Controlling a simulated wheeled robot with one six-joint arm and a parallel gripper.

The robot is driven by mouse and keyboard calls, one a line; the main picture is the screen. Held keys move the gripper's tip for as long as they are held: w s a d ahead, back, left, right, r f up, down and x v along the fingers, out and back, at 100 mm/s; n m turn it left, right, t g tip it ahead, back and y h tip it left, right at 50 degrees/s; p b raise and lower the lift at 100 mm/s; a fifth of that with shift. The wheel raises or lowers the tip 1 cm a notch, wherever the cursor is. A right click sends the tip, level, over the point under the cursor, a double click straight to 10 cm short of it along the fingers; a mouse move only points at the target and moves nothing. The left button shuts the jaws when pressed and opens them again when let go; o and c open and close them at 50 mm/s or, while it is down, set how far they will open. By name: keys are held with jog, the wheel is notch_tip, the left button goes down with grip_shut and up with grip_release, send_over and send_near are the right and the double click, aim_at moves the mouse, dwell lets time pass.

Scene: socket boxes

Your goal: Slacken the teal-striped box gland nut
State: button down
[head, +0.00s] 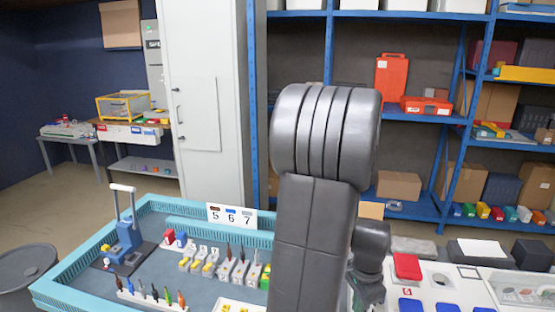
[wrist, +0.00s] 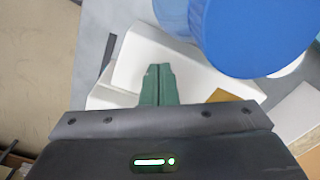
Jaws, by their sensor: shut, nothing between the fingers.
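My gripper (wrist: 158,70) is shut and empty in the wrist view, its two green fingers together. The fingertips are over or against a white box-like thing (wrist: 190,68); I cannot tell whether they touch. A large round blue part (wrist: 255,35) is close to the camera, right of the fingers. I cannot make out a teal stripe or identify the gland nut in either view. In the head view my arm covers the middle of the work area, and the fingers cannot be made out clearly.
A teal-rimmed tray (head: 75,292) holds tools, small blocks and a blue press-like device (head: 127,237). A white surface to the right bears a red block (head: 407,266) and blue blocks (head: 411,305). Blue shelving (head: 410,120) and a tall grey cabinet (head: 205,100) stand behind.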

notch_tip(320, 180, down, 2)
jog(key=shift+b, duration=0.45)
jog(key=shift+d+r, duration=0.1)
jog(key=shift+d, duration=0.15)
dwell(0.3)
jog(key=shift+s, duration=0.1)
jog(key=shift+s+a, duration=0.15)
jog(key=shift+a, duration=0.15)
dwell(0.4)
jog(key=shift+r, duration=0.15)
notch_tip(320, 180, up, 6)
jog(key=p, duration=0.4)
